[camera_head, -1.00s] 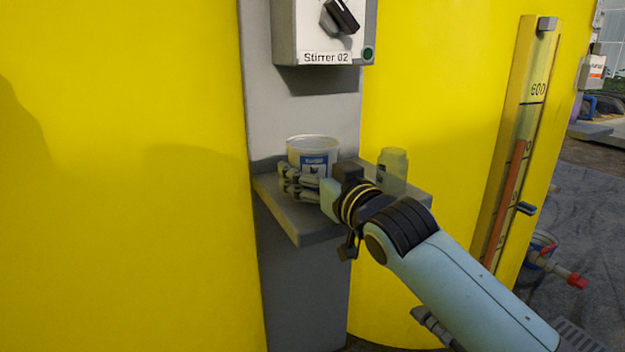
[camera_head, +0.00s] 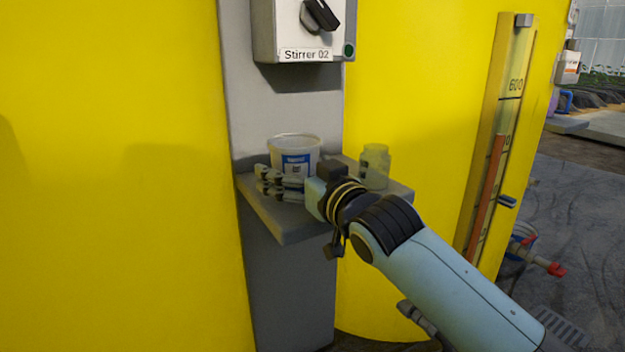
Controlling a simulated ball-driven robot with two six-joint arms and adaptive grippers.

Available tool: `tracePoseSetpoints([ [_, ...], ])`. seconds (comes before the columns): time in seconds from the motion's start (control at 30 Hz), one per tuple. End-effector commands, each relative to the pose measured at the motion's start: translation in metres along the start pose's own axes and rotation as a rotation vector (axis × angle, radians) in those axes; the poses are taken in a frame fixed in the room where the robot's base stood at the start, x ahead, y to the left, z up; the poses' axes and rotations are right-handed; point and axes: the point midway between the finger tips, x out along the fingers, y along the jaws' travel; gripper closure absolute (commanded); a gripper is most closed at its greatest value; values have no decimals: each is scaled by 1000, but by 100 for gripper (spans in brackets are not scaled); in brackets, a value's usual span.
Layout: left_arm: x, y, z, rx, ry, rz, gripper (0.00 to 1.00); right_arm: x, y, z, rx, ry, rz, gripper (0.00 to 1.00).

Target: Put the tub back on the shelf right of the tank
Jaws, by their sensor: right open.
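A white tub (camera_head: 294,150) with a blue label stands upright on a small grey shelf (camera_head: 284,226) fixed to a grey post. The yellow tank (camera_head: 120,220) fills the picture behind and on both sides. My right gripper (camera_head: 267,182) is at the front of the tub, its fingers pointing left across the tub's lower part. It is open; whether the fingers touch the tub I cannot tell. The tub's lower front is hidden by the fingers. My left gripper is not in view.
A pale, see-through jar (camera_head: 375,166) stands on the shelf right of the tub, close behind my right wrist. A switch box (camera_head: 302,30) marked "Stirrer 02" hangs above.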

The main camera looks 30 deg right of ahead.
Motion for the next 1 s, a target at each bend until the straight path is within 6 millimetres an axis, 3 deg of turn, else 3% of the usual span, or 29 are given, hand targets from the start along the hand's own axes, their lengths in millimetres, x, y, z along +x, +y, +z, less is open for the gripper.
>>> tracePoseSetpoints([
  [0.2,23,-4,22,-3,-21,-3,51,-47,0,0,-2,-4,0,0],
  [0.4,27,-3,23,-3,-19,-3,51,-89,0,2,-3,-4,-1,0],
  [0.6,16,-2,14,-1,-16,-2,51,-110,0,1,-1,-2,0,0],
  [0.77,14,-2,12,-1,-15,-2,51,-113,0,2,0,-7,2,0],
  [0.87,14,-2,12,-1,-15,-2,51,-115,5,26,-6,-69,21,0],
  [0.97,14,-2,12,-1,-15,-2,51,-125,16,84,-24,-229,62,0],
  [1.0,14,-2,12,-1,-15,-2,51,-134,21,116,-34,-321,80,0],
])
